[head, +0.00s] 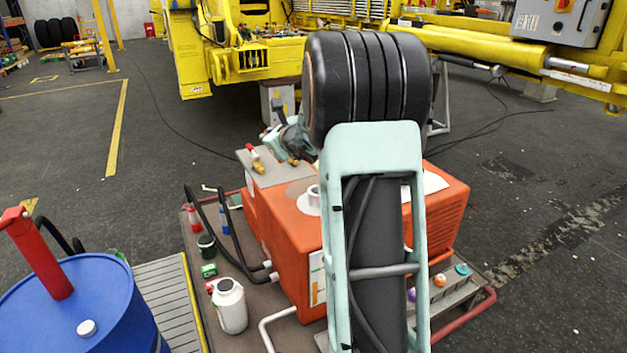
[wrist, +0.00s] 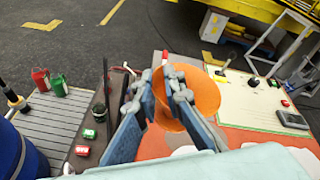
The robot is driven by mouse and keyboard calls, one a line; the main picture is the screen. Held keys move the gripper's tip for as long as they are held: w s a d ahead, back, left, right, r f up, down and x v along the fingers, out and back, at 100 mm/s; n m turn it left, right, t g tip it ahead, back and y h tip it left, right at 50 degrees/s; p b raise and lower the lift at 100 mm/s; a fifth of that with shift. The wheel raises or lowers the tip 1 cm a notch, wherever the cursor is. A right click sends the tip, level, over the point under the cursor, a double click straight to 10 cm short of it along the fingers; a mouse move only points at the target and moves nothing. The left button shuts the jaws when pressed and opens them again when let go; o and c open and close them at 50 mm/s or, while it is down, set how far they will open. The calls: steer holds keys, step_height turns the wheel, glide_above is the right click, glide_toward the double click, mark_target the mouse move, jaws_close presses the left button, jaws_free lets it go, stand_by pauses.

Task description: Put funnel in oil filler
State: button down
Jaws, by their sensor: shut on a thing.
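The orange funnel (wrist: 203,97) shows in the wrist view with its wide round mouth behind and right of the fingers. My gripper (wrist: 162,75) is shut on the funnel at its near side. In the head view the funnel is hidden behind my arm, and only part of my gripper's grey-green end shows above the orange machine. A white round collar (head: 309,201), which looks like the oil filler, sits on top of the orange power unit (head: 284,235), partly hidden by my arm. The funnel is apart from this collar, above the unit.
A blue drum (head: 85,310) with a red pump stands at lower left. Yellow boom parts (head: 262,57) stand behind.

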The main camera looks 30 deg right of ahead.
steer(key=d+f, duration=0.3)
steer(key=f, duration=0.1)
steer(key=s+d+f, duration=0.1)
steer(key=d+f, duration=0.3)
steer(key=s+d+f, duration=0.1)
steer(key=d+f, duration=0.3)
steer(key=shift+d+f, duration=0.1)
steer(key=shift+d, duration=0.15)
steer(key=shift+f+b, duration=0.55)
steer(key=shift+b, duration=0.2)
steer(key=c, duration=2)
jaws_free()
steer(key=shift+o, duration=0.2)
steer(key=shift+r, duration=0.1)
